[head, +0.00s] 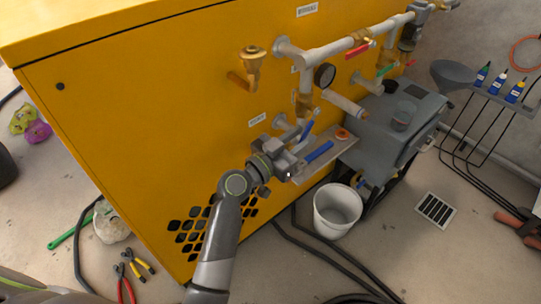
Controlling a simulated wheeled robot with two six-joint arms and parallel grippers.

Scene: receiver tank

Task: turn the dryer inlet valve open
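The pipework on the yellow cabinet carries several lever valves, and I cannot read which one is the dryer inlet. A red-lever valve (357,50) sits on the upper grey pipe. A green lever (385,70) and another red lever (409,63) are further right. A blue lever (309,126) stands tilted on the lower pipe. My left gripper (290,170) is low at the cabinet face, just below and left of that blue lever. Its fingers are small and partly hidden by its body, so contact and opening are unclear. My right gripper is out of view.
A shelf (330,153) beside my gripper holds a blue cylindrical item (319,152) and an orange ring. A pressure gauge (325,75) and a brass fitting (250,64) project above. A grey tank unit (400,130) and a white bucket (338,211) stand right. Hoses cross the floor.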

